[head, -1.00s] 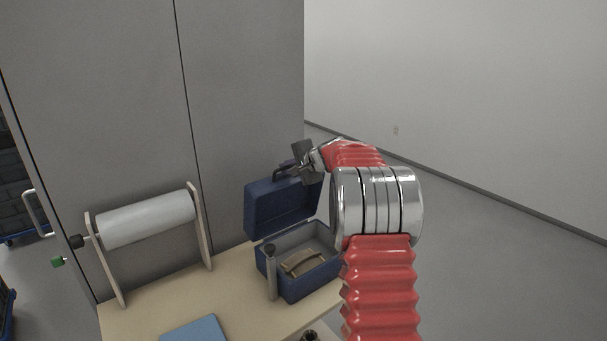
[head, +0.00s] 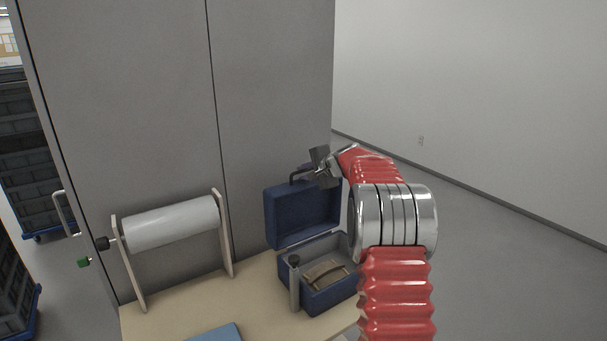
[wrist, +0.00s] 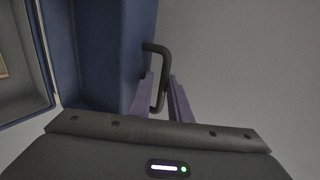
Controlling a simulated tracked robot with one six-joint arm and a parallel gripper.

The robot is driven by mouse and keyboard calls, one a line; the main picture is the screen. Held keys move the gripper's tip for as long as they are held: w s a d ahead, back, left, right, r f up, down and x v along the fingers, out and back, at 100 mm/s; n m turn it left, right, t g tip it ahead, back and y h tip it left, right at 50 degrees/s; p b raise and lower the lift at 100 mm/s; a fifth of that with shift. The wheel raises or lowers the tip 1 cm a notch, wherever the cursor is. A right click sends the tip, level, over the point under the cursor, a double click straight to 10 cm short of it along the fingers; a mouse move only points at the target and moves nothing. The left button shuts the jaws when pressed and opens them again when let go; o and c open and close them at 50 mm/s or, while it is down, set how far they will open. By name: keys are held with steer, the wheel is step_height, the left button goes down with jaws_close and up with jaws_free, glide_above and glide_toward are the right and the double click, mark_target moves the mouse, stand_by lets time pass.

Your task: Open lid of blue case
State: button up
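The blue case (head: 322,300) stands on the table with its lid (head: 303,214) swung up and roughly upright at the back. The inside shows a grey rim and a brownish strapped item. A dark handle (head: 297,175) sits on the lid's upper edge. My gripper (head: 318,168) is at the lid's top right, beside the handle. In the wrist view, the handle (wrist: 164,72) reaches between the two fingers of my gripper (wrist: 161,78), which stand apart with a visible gap. The lid (wrist: 108,50) is left of the fingers.
A white roll (head: 172,223) on a wooden stand is at the left of the table (head: 250,290). A grey post (head: 294,285) stands at the case's front left corner. A blue flat item (head: 218,333) lies at the front. A grey cabinet (head: 270,90) rises behind.

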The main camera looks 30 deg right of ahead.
steer(key=shift+s+r, duration=0.1)
steer(key=shift+s, duration=0.05)
steer(key=v, duration=1.3)
steer(key=shift+s, duration=0.25)
steer(key=shift+d+r, duration=0.1)
steer(key=shift+c, duration=0.5)
